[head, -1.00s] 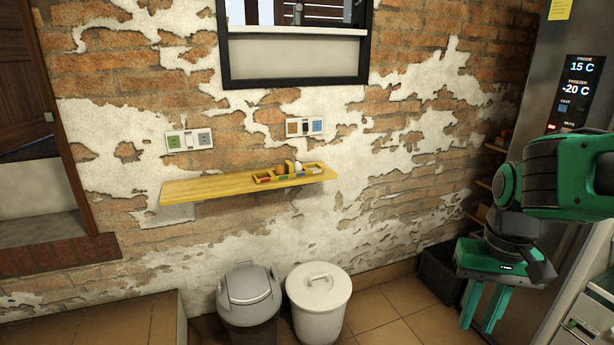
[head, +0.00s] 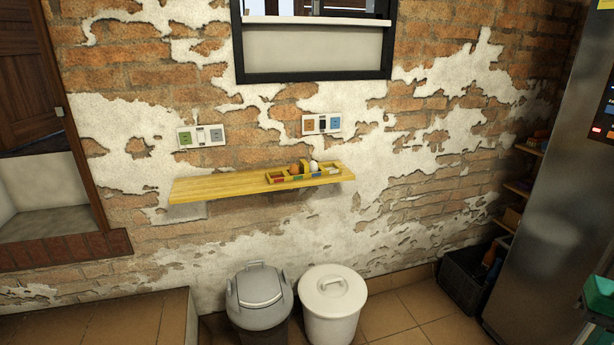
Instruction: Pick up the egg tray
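The egg tray (head: 282,179) is a small yellow tray with coloured marks along its front. It sits on the right part of a yellow wooden wall shelf (head: 220,188). A brown egg (head: 295,168) and a white egg (head: 314,165) stand in it. My gripper is not in view; only a bit of green, likely part of my arm, shows at the right edge.
A grey bin (head: 260,296) and a white lidded bin (head: 331,303) stand on the floor below the shelf. A steel fridge (head: 545,200) and a dark crate (head: 466,277) are at the right. The shelf's left part is bare.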

